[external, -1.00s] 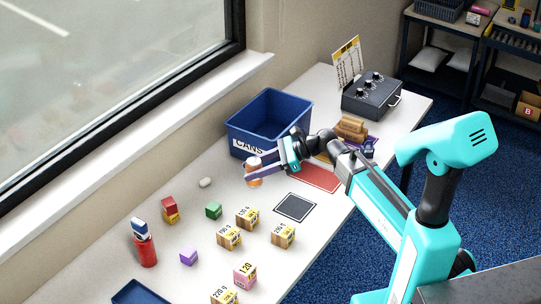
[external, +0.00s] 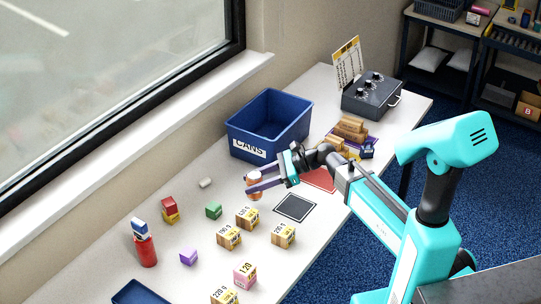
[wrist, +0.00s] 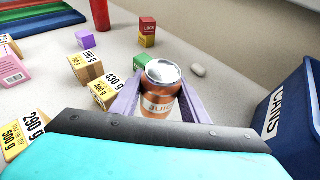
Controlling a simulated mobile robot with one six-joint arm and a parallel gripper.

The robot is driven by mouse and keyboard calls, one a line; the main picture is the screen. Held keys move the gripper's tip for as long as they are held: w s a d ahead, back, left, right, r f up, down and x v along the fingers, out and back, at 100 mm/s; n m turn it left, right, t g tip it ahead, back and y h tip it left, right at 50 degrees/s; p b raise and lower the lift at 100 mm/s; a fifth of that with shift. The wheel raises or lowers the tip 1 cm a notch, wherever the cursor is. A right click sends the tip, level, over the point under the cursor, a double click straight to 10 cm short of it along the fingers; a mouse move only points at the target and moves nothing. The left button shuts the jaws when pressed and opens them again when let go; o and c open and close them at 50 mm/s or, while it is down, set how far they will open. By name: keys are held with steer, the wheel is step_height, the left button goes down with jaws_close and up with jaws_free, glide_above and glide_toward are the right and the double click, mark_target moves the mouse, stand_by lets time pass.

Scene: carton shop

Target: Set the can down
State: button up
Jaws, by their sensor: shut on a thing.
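An orange can with a silver top (wrist: 161,92) is held between the two purple fingers of my gripper (external: 254,187). In the external view the can (external: 254,180) is partly hidden by the fingers. It looks upright, at or just above the white table; I cannot tell if it touches. The blue bin labelled CANS (external: 249,148) stands behind it, and its side shows at the right of the wrist view (wrist: 284,112). The can is outside the bin.
A green cube (external: 213,211), a small pale object (external: 205,183) and several weight-marked boxes (external: 247,218) stand nearby. A dark square mat (external: 295,207) and a red mat (external: 320,180) lie to the right. A red cylinder (external: 147,251) stands at left.

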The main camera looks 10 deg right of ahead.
steer(key=shift+f, duration=1.4)
steer(key=shift+f, duration=0.1)
steer(key=o, duration=1)
steer(key=shift+d, duration=0.1)
steer(key=b+v, duration=0.1)
steer(key=v, duration=1.1)
steer(key=shift+w, duration=0.15)
